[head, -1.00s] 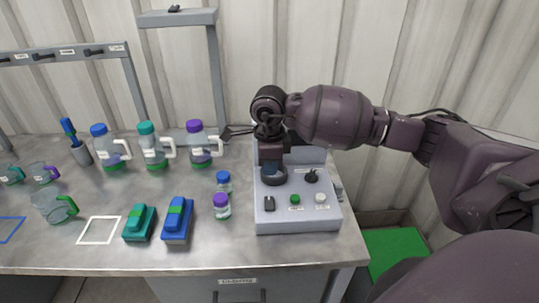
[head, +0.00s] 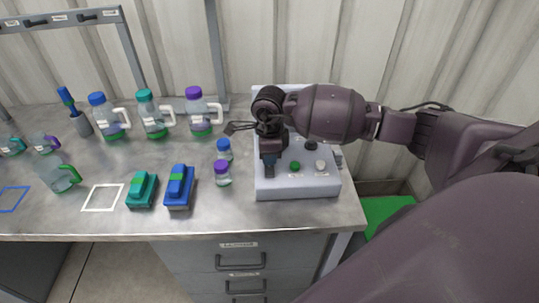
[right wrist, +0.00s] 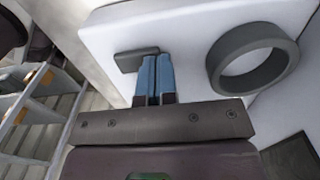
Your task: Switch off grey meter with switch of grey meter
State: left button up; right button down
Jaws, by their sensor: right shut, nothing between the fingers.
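The grey meter (head: 296,186) is a pale grey box at the right end of the bench. It has a green button (head: 295,166) and a white button (head: 320,165) on its front panel. In the right wrist view its dark switch (right wrist: 132,61) sits just left of my fingertips, beside a round grey ring (right wrist: 222,73). My right gripper (head: 270,172) is over the panel's left part and hides the switch in the head view. Its blue fingers (right wrist: 154,80) are shut and empty, at or very near the switch; contact is unclear. My left gripper is not in view.
Two small bottles (head: 222,173) stand just left of the meter. A blue block-shaped device (head: 178,188) and a teal one (head: 141,191) lie farther left. Several handled jugs (head: 155,118) stand behind. A white square outline (head: 103,198) marks the bench.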

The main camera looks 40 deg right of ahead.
jog(key=shift+w+d+f+g+b, duration=0.1)
jog(key=shift+f+g+b, duration=0.2)
jog(key=shift+b, duration=0.05)
jog(key=shift+r, duration=0.1)
jog(key=shift+r+p, duration=0.5)
jog(key=shift+r, duration=0.3)
